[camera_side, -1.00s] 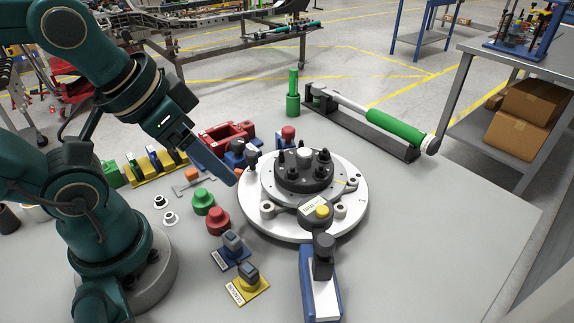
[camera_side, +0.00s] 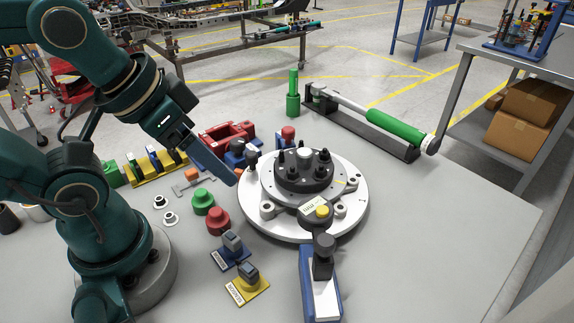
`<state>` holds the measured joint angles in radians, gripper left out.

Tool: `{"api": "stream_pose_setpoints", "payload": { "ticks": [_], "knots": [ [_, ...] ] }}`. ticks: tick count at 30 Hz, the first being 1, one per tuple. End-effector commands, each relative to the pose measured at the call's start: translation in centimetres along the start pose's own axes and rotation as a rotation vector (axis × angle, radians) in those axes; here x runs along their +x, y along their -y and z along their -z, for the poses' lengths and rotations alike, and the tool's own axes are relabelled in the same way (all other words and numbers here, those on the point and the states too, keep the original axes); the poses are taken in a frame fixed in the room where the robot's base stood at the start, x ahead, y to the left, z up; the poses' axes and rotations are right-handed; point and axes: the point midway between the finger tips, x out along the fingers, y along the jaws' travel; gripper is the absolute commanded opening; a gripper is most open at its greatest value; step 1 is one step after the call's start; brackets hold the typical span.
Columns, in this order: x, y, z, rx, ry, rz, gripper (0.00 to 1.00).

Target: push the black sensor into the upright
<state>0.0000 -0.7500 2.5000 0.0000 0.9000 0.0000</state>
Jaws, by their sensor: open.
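The wheel-hub assembly (camera_side: 250,213), which looks like the upright, sits on the table as a pale round disc with a dark studded hub (camera_side: 304,170) on top. A dark labelled piece with a yellow knob (camera_side: 322,211) is at the disc's front edge. A black rounded part (camera_side: 323,257) stands at the top end of a blue and white holder in front of the disc. I cannot tell which black part is the sensor. My gripper (camera_side: 233,181) is open, above the table at the disc's left edge. Its fingers overlap in this view, and nothing shows between them.
Left of the disc are a green knob (camera_side: 203,201), a red knob (camera_side: 218,221) and small blocks on blue and yellow plates (camera_side: 247,284). A red fixture (camera_side: 228,134) stands behind. A green-handled tool (camera_side: 395,127) lies in a black cradle at back right.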

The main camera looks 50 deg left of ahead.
Motion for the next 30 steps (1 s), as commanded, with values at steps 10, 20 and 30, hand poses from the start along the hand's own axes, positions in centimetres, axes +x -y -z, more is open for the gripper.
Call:
{"api": "stream_pose_setpoints", "payload": {
  "ticks": [10,20,30],
  "knots": [
    [0.0,0.0,0.0,-0.054,0.001,0.0,0.38],
    [-0.3,-0.5,0.4,-0.733,0.048,0.004,0.38],
    [0.6,-3.4,0.3,-1.455,0.215,0.113,0.38]
  ]
}}
